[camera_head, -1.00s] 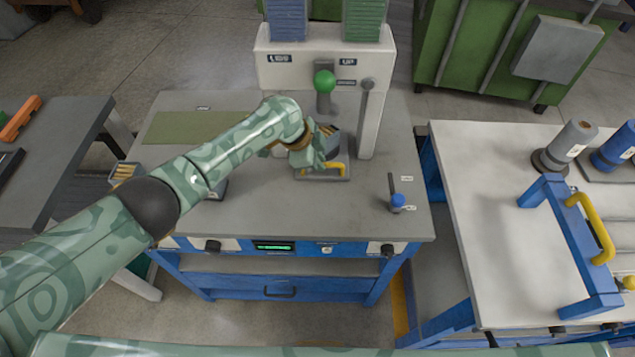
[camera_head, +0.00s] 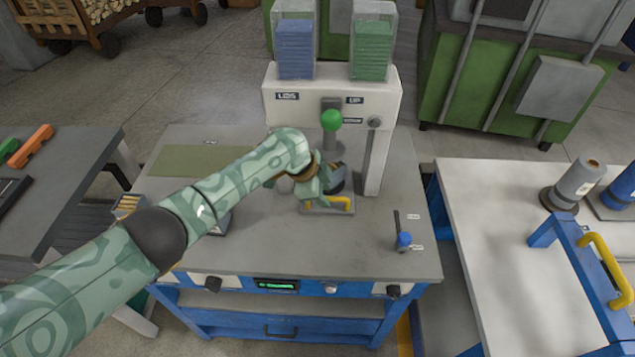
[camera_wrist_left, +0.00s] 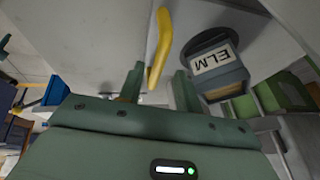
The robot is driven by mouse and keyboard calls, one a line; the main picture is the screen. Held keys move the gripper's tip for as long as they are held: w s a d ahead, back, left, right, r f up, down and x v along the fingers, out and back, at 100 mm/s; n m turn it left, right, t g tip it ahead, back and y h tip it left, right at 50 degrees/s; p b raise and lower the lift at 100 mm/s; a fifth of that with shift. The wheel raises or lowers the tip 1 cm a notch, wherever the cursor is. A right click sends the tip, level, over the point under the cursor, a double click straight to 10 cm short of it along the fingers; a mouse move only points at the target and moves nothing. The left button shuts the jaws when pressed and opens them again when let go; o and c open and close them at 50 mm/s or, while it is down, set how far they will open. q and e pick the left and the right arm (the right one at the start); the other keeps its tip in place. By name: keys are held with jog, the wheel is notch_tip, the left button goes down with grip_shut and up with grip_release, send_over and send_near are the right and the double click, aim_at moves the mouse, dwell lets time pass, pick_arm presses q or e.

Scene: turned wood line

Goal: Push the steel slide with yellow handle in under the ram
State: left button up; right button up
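The steel slide (camera_head: 318,211) is a flat grey plate on the press table, with a yellow handle (camera_head: 344,204) at its front. A dark cup with a label reading ELM (camera_wrist_left: 220,68) stands at the slide; in the head view it is partly behind my gripper. My left gripper (camera_head: 318,197) is at the handle from the left and hides part of it. In the left wrist view its two fingers (camera_wrist_left: 160,88) are apart, with the yellow handle (camera_wrist_left: 162,48) showing between and beyond them. My right gripper is out of view.
The white press housing (camera_head: 285,105) carries a blue and a green stack in clear bins. A small blue-knobbed lever (camera_head: 403,240) stands right of the slide. A green mat (camera_head: 190,160) lies at the back left.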

pick_arm(q)
jog(key=p+v, duration=0.6)
jog(key=v, duration=1)
jog(key=shift+w, duration=0.2)
jog(key=shift+d, duration=0.1)
